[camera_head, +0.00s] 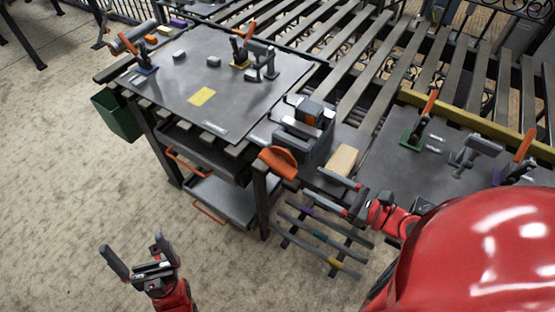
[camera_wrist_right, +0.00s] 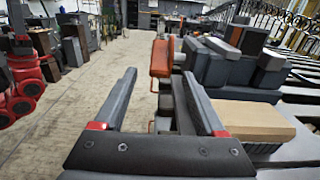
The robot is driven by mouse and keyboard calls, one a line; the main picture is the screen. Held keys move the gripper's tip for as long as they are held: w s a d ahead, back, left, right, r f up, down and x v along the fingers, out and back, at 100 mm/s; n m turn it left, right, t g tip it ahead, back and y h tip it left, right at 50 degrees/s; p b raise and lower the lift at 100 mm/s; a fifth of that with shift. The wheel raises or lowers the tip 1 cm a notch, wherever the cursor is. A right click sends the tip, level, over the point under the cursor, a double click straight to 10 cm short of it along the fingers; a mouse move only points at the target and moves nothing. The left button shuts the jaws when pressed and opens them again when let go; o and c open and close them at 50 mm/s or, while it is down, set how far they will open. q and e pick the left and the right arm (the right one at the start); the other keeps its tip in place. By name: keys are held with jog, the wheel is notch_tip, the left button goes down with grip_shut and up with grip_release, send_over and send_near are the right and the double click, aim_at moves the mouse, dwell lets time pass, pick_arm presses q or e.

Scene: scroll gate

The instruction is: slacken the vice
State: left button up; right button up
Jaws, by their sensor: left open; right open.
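The grey vice (camera_head: 306,138) is mounted at the front right corner of the metal-topped bench. Its orange handle (camera_head: 280,162) sticks out at the front, over the bench edge. In the right wrist view the handle (camera_wrist_right: 162,57) stands upright just beyond the fingertips, roughly between them, with the vice body (camera_wrist_right: 222,60) to its right. My right gripper (camera_head: 311,181) is open and empty, close to the handle and apart from it as far as I can tell. My left gripper (camera_head: 131,243) is open and empty over the floor at lower left.
A pale wooden block (camera_head: 342,159) lies right of the vice, near my right gripper. Toggle clamps (camera_head: 245,55) and a yellow plate (camera_head: 202,96) sit on the bench. Open drawers (camera_head: 215,200) are below it. A slatted rack (camera_head: 325,235) lies low. Floor at left is clear.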

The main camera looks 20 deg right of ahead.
aim_at(282, 165)
jog(key=p+x, duration=0.2)
jog(key=x, duration=0.8)
jog(key=shift+a+r, duration=0.1)
jog(key=shift+a, duration=0.05)
jog(key=shift+p+x, duration=0.3)
jog(key=shift+x, duration=0.5)
grip_shut()
